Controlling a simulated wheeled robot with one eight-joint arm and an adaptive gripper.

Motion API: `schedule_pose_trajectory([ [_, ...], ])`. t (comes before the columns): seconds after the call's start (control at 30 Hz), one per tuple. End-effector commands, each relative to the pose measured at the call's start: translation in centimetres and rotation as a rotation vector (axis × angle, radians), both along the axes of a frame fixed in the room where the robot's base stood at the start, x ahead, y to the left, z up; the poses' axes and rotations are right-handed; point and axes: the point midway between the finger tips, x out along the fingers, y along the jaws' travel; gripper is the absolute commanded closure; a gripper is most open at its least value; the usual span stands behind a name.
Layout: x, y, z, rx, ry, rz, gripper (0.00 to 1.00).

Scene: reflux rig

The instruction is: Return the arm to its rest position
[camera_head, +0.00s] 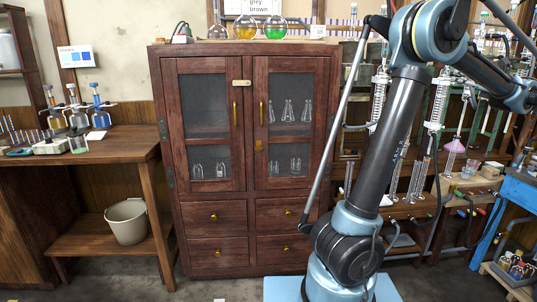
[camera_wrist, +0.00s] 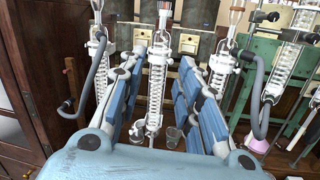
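My gripper (camera_wrist: 162,66) shows in the wrist view as two blue segmented fingers, spread apart with a wide gap. A glass coiled condenser (camera_wrist: 155,95) appears upright in that gap; it looks to be beyond the fingers, and I see no finger closed on it. My arm (camera_head: 400,130) rises from its blue base in the head view, bends at the top and runs off to the right. I cannot make out the gripper in the head view.
More condensers with grey hoses (camera_wrist: 98,75) stand left and right of the fingers. In the head view a wooden cabinet (camera_head: 245,140) stands behind, a workbench (camera_head: 120,145) at left, a blue bench (camera_head: 518,190) at right.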

Motion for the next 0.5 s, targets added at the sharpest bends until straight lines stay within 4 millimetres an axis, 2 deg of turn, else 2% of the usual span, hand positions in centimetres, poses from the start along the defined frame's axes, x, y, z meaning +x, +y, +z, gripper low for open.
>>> schedule_pose_trajectory([
  [0.17, 3.1, 2.8, 2.6, 0.126, -0.052, -0.065, 0.68],
  [0.3, 5.6, 5.8, 5.0, 0.299, -0.109, -0.142, 0.68],
  [0.5, 7.6, 10.4, 6.8, 0.618, -0.184, -0.25, 0.68],
])
